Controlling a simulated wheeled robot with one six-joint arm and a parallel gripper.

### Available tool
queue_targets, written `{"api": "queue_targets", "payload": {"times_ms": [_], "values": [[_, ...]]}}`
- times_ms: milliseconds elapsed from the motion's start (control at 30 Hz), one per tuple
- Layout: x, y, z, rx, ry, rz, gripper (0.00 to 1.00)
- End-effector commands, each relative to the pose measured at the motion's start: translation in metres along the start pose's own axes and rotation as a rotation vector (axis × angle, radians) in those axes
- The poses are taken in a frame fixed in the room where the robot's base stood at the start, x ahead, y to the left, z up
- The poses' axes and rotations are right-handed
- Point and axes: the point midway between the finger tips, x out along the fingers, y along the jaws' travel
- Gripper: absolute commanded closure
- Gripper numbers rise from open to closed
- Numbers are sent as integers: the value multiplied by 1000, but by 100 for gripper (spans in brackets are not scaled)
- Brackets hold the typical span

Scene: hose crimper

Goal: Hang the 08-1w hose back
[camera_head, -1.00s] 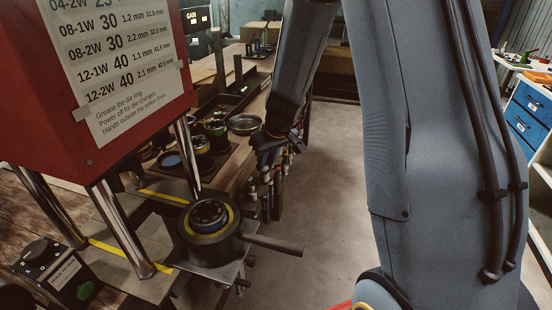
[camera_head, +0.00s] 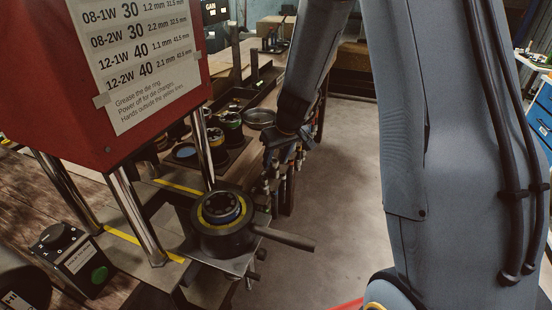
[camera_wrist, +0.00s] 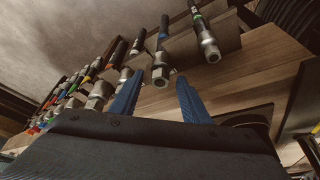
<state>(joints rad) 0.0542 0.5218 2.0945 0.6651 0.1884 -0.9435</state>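Several dark hoses with silver end fittings hang in a row from a slotted rack (camera_wrist: 205,42) along the bench edge. One hose with a hex fitting (camera_wrist: 160,74) shows between and beyond my fingers in the wrist view; another with a green band (camera_wrist: 206,38) hangs to its right. I cannot tell which is the 08-1w hose; no label is readable. My gripper (camera_wrist: 160,78) has two blue fingers standing apart, with no contact visible on a hose. In the head view my gripper (camera_head: 284,143) is at the rack, and its fingers are partly hidden.
A red crimper (camera_head: 60,130) with a size chart stands at left above a round die (camera_head: 221,210) with a protruding handle (camera_head: 285,238). A control box (camera_head: 72,258) with a green button is at lower left. The floor (camera_head: 340,190) right of the bench is clear.

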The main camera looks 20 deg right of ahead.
Motion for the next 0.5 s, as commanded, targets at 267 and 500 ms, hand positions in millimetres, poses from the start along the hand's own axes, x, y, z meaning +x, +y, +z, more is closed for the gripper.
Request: {"api": "queue_targets", "payload": {"times_ms": [267,500], "values": [[-6,0,0,0,0,-1,57],[-41,0,-1,-1,2,0,57]]}}
